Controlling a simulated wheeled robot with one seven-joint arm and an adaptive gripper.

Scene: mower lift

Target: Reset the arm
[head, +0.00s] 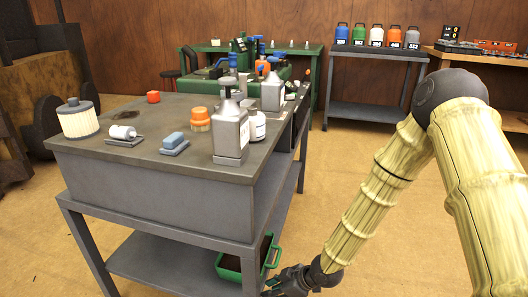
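My arm, in bamboo-like segments, comes down from the right of the head view. My gripper (272,287) is at the bottom of the view, low beside the grey workbench (160,195). It is dark and small, partly at the picture edge, and whether its fingers are open or shut does not show. It appears close to the green-rimmed bin (231,272) on the bench's lower shelf; whether they touch is unclear.
The bench top holds a filter (78,120), a blue sponge (173,141), an orange-topped brush (200,117) and a grey can (230,135). Behind stand a green bench (312,62) and a cart (367,112) with coloured jugs. Floor (345,165) between is clear.

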